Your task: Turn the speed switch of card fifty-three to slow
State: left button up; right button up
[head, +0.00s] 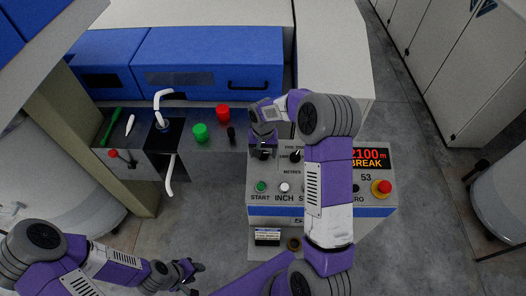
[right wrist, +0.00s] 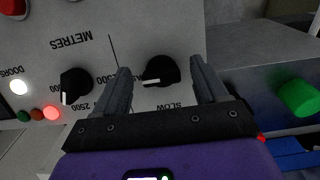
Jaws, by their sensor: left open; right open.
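The panel of card fifty-three (head: 323,211) carries the number 53 and a row of controls. In the right wrist view the speed switch (right wrist: 161,70) is a black knob with a white pointer, which points left in that picture; the word SLOW is printed below it. My right gripper (right wrist: 160,76) is open, one finger on each side of the knob; I cannot tell whether they touch it. In the head view my right gripper (head: 263,151) hides most of this switch. My left gripper (head: 193,273) is open and empty, low at the left.
A second black knob marked METRES (right wrist: 75,85) sits beside the switch. A red emergency button (head: 381,187) and a lit display (head: 371,157) are at the panel's right.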

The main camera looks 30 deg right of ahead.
jog(key=c, duration=1.1)
jog(key=shift+o, duration=0.2)
jog(key=shift+n, duration=0.4)
jog(key=n+h, duration=0.1)
jog(key=n, duration=0.2)
jog(key=shift+n, duration=0.4)
jog(key=n+h+b, duration=0.1)
jog(key=n, duration=0.3)
jog(key=n+h, duration=0.1)
jog(key=n, duration=0.3)
jog(key=shift+n, duration=0.4)
jog(key=n+h+b, duration=0.1)
jog(key=n, duration=0.3)
jog(key=shift+t, duration=0.4)
jog(key=shift+n, duration=0.3)
